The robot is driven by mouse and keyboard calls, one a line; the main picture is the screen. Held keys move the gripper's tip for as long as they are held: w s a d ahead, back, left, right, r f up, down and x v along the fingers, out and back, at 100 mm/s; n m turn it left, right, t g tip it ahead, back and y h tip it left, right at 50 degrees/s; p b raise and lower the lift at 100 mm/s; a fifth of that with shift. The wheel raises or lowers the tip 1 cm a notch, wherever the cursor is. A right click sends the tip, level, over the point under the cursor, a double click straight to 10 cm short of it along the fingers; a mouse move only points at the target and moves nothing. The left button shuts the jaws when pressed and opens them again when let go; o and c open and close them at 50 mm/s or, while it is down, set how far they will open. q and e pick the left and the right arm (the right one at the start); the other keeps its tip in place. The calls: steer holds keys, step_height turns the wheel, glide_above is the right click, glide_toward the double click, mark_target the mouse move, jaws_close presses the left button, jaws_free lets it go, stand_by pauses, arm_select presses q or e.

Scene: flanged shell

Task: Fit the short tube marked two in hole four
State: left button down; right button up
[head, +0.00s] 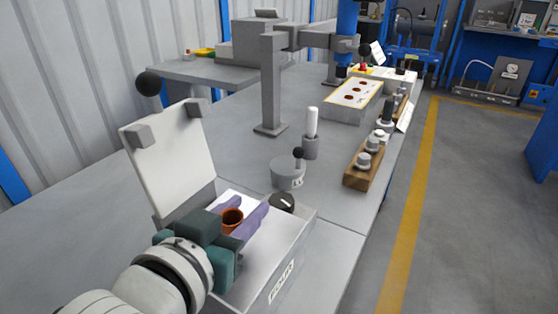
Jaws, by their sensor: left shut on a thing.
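My left gripper (234,219) comes in from the lower left, with a teal body and purple fingers. It is shut on a short copper-brown tube (232,217), whose open upper end shows between the fingers; I see no number on it. The gripper and tube are over a light grey box (290,252) with a raised lid (172,160). A white-topped panel (356,94) farther back carries several red-brown round spots; I cannot tell whether they are holes or which is hole four. My right gripper is not in view.
A round grey part (287,174) with a black-knobbed lever and a white-topped cylinder (311,130) stand beyond the box. A wooden block (361,174) with metal parts sits near the bench's right edge. A grey post (271,85) rises behind. Bench space at left is clear.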

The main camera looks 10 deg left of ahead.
arm_select(q)
steer(key=shift+f, duration=0.25)
steer(key=shift+c, duration=2.2)
jaws_free()
steer(key=shift+f, duration=0.1)
steer(key=shift+s, duration=0.1)
steer(key=shift+s, duration=0.15)
steer(key=p+v, duration=0.1)
steer(key=v, duration=0.3)
steer(key=p+v, duration=0.1)
steer(key=v, duration=0.4)
steer(key=shift+s+a+r, duration=0.2)
steer(key=shift+a+r, duration=0.05)
steer(key=shift+r, duration=0.1)
